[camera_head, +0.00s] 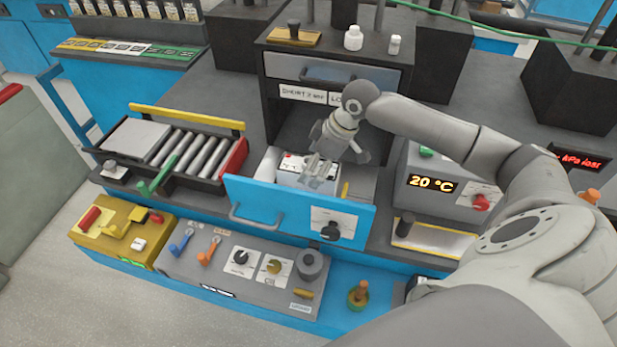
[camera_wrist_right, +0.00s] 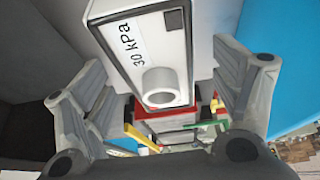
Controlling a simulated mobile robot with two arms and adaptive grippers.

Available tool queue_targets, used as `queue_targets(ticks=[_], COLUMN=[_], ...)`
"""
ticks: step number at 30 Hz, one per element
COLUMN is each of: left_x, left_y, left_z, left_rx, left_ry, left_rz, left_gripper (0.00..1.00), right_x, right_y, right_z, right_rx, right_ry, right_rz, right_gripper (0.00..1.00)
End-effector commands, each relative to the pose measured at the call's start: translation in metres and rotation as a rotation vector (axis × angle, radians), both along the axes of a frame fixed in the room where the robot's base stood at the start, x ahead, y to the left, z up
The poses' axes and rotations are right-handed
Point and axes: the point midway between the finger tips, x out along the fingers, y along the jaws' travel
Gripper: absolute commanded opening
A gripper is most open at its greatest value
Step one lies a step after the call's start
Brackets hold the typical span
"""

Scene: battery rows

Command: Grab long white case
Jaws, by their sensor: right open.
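A white case (camera_head: 296,174) lies in the open blue-fronted drawer (camera_head: 255,203), partly covered by my right gripper. My right gripper (camera_head: 325,160) reaches down over the case from the right. In the right wrist view, a white box-shaped body (camera_wrist_right: 108,10) marked "30 kPa", with a round white stub on its end, shows between the spread fingers of the right gripper (camera_wrist_right: 170,85). The fingers look apart from its sides. Whether this is the whole case or one part of it I cannot tell. My left gripper is not in view.
A dark cabinet (camera_head: 285,62) with labels stands right behind the drawer. A roller tray (camera_head: 205,185) with a yellow bar is to the left. A grey unit (camera_head: 415,160) reading "20 °C" is close on the right. A control panel (camera_head: 205,278) with knobs sits in front, below.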

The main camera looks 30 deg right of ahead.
Motion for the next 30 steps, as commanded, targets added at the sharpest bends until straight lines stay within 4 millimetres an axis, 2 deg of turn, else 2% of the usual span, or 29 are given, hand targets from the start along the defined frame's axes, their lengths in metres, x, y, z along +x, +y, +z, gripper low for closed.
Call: queue_targets(ticks=[7,12,20,30], left_x=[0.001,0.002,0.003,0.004], left_y=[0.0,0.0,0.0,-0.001], left_z=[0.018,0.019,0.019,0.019], left_rx=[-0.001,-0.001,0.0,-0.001], left_ry=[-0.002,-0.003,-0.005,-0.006], left_rz=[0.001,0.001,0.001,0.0], left_gripper=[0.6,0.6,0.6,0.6], right_x=[0.007,0.012,0.013,0.013], right_y=[0.006,0.01,0.01,0.01], right_z=[-0.029,-0.047,-0.05,-0.05], right_rx=[0.002,0.001,-0.001,-0.001], right_ry=[0.006,0.002,0.0,0.001], right_rz=[-0.001,0.001,0.0,0.0], right_gripper=[0.84,0.84,0.84,0.4])
